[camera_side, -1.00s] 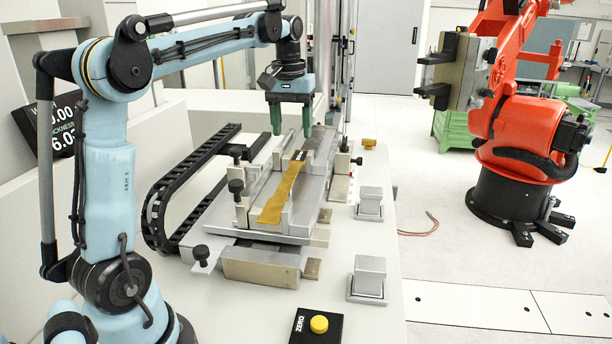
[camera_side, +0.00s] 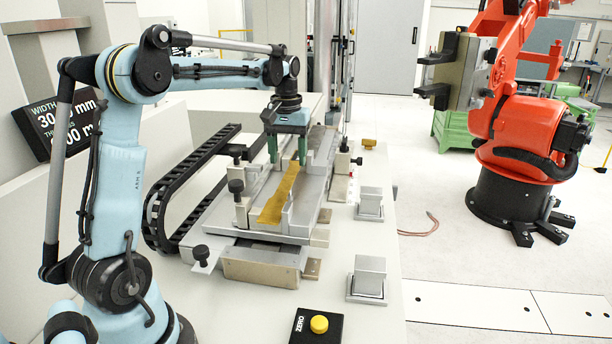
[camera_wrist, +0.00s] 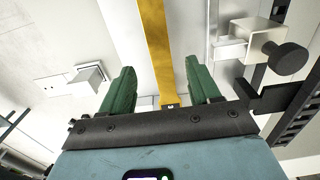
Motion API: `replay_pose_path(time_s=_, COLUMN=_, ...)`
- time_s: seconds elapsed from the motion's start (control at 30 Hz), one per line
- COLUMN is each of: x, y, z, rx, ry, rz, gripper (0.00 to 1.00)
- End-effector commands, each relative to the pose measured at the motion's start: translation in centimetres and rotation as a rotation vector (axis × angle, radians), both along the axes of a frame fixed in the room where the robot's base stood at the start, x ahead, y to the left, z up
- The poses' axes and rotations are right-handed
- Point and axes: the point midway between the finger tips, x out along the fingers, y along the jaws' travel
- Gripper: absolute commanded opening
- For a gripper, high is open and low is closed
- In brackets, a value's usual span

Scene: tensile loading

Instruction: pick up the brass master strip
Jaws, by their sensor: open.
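The brass master strip (camera_side: 279,197) is a long yellow strip with wider ends. It lies lengthwise along the grey metal fixture (camera_side: 299,221). My gripper (camera_side: 287,161) is above the strip's far end, its two green fingers apart, one to each side of the strip. In the wrist view the strip (camera_wrist: 157,45) runs between the open green fingers (camera_wrist: 160,85), and nothing is held. The strip's far end is partly hidden by my gripper, and I cannot tell how much height separates them.
A black cable chain (camera_side: 170,190) curves left of the fixture. Two grey blocks (camera_side: 369,203) (camera_side: 368,276) stand on the bench to the right. A yellow button on a black pad (camera_side: 319,324) is at the front. A red robot (camera_side: 525,140) stands beyond the bench.

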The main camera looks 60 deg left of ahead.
Motion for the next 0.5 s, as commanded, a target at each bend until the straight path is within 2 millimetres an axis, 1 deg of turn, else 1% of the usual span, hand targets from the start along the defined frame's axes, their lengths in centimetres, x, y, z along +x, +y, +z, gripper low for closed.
replay_pose_path(time_s=0.2, x=0.0, y=0.0, z=-3.0, rx=0.001, ry=-0.001, rz=0.0, gripper=0.62)
replay_pose_path(time_s=0.3, x=0.0, y=0.0, z=-3.9, rx=0.001, ry=-0.001, rz=0.0, gripper=0.62)
replay_pose_path(time_s=0.5, x=0.0, y=0.0, z=-4.4, rx=0.001, ry=-0.001, rz=0.0, gripper=0.62)
